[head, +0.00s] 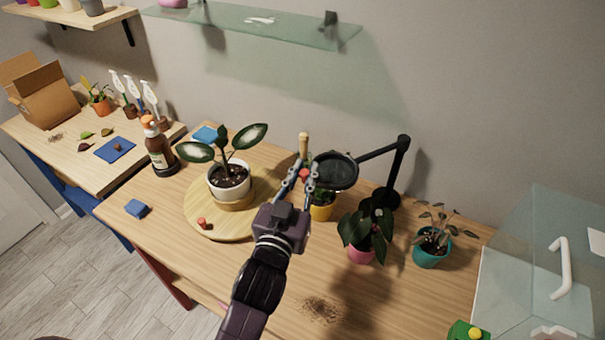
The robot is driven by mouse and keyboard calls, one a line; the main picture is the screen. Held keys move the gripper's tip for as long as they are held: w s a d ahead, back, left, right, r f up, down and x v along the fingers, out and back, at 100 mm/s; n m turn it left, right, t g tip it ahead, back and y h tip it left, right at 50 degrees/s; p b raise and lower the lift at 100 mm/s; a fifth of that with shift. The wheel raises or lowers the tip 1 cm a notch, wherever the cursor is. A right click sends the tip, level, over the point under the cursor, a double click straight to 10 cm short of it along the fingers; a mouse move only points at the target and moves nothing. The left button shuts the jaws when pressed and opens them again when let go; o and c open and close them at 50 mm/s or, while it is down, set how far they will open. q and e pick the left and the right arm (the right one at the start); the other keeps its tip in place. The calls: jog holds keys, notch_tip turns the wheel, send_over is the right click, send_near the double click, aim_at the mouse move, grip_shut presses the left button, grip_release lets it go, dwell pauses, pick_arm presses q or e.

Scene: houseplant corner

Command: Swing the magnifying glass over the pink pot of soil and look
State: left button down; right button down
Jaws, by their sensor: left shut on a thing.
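The magnifying glass (335,171) is a dark round frame on a black jointed arm, whose post (393,190) stands at the back of the table. Its head is above the yellow pot (321,211). My left gripper (303,176) is shut at the left edge of the head, with a small red piece between its fingertips. The pink pot (361,255) stands to the right and nearer, below the jointed arm. A dark-leaved plant (368,228) grows over it and hides its soil. My right gripper is out of view.
A wooden handle (304,146) sticks up behind my fingertips. A white-potted plant (229,180) stands on a round board (200,218) at left. A teal pot (431,252) is right of the pink pot, near a clear case (540,260). Spilled soil (320,309) lies in front.

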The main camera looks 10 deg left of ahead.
pick_arm(q)
jog(key=c, duration=2)
grip_release()
jog(key=shift+o, duration=0.8)
jog(key=shift+d, duration=0.1)
jog(key=shift+s, duration=0.65)
jog(key=s+a, duration=0.1)
jog(key=s, duration=1)
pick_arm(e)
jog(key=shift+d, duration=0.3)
pick_arm(q)
jog(key=shift+w, duration=0.1)
